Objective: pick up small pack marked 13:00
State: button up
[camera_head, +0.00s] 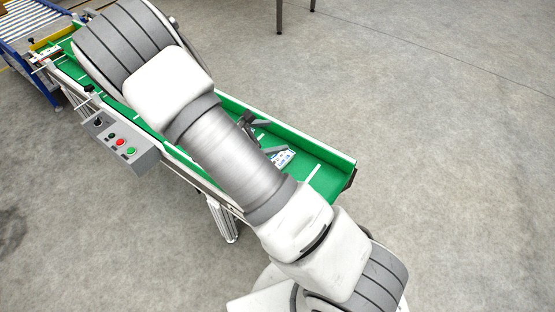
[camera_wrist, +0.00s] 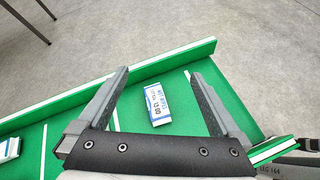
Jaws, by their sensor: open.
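A small white pack with blue edges and printed digits that look like 13:00 (camera_wrist: 158,104) lies flat on the green conveyor belt (camera_wrist: 62,125). In the wrist view it sits between the two fingers of my open gripper (camera_wrist: 158,74), touching neither as far as I can tell. In the head view the pack (camera_head: 283,158) lies close to the low end of the green belt, beside my gripper (camera_head: 270,136), partly hidden by my arm. The jaws are empty.
Another small white pack (camera_wrist: 8,148) lies on the belt at the wrist view's left edge. Low green side walls (camera_wrist: 130,79) line the belt. A grey control box (camera_head: 121,142) with red and green buttons is fixed to the conveyor's near side. Open concrete floor lies beyond.

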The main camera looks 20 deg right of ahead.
jog(key=f+n+t+b, duration=0.1)
jog(key=f, duration=0.4)
jog(key=w+f+n+b, duration=0.1)
jog(key=f+n+b, duration=0.1)
jog(key=f, duration=0.4)
jog(key=w+a+f+n+t+b, duration=0.1)
jog(key=f+n, duration=0.1)
jog(key=f, duration=0.3)
jog(key=shift+a+f+t+h, duration=0.1)
jog(key=shift+f+t+h, duration=0.2)
jog(key=shift+f, duration=0.1)
jog(key=shift+w+d+f, duration=0.15)
jog(key=shift+d+f, duration=0.05)
jog(key=b+x, duration=0.2)
jog(key=x, duration=0.5)
jog(key=shift+r, duration=0.1)
jog(key=c, duration=1.4)
